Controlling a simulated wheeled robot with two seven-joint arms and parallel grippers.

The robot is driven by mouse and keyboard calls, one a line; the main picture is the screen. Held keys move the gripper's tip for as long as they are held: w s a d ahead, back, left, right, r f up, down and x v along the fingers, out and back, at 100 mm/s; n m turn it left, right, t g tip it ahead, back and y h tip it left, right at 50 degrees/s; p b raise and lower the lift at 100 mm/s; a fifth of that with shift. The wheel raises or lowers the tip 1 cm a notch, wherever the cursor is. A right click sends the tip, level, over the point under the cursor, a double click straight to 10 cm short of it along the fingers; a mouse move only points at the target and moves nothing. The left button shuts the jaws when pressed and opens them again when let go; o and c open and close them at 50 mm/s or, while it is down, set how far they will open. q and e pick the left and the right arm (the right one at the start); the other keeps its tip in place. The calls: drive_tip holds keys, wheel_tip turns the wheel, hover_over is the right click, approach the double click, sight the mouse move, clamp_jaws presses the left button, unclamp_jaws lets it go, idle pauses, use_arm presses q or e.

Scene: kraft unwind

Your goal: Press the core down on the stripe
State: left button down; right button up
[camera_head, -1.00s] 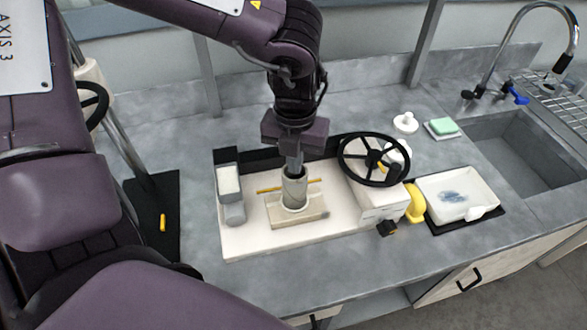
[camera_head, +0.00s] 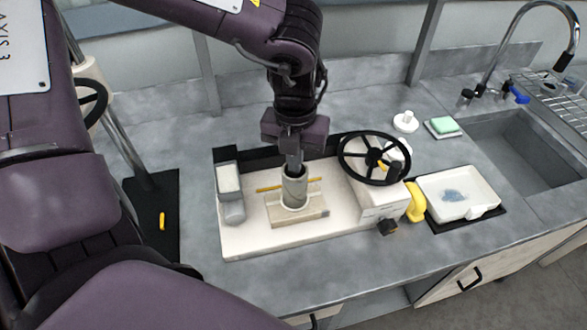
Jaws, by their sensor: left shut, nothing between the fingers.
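The core (camera_head: 294,193) is a short grey-beige tube standing upright on a pale wooden block (camera_head: 313,213) on the white machine base. A yellow stripe (camera_head: 268,189) runs across the base behind the core and shows on both sides of it. My left gripper (camera_head: 293,168) points straight down over the core, shut, with its fingertips at or inside the core's top opening. I cannot tell whether they touch it. The core hides the middle of the stripe and its own underside. My right gripper is not in view.
A black handwheel (camera_head: 374,158) stands right of the core, and a grey roller holder (camera_head: 232,207) to its left. A white tray (camera_head: 458,213), a green sponge (camera_head: 444,125) and a sink (camera_head: 520,150) lie further right. The front counter is clear.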

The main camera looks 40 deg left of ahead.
use_arm(q)
drive_tip(key=shift+s+f, duration=0.1)
drive_tip(key=shift+s, duration=0.05)
idle(0.3)
drive_tip(key=shift+w+r+p, duration=0.2)
drive_tip(key=shift+r+p, duration=0.4)
drive_tip(key=shift+r, duration=0.3)
drive_tip(key=shift+r+p, duration=1.45)
drive_tip(key=shift+r, duration=1.25)
drive_tip(key=shift+f, duration=0.15)
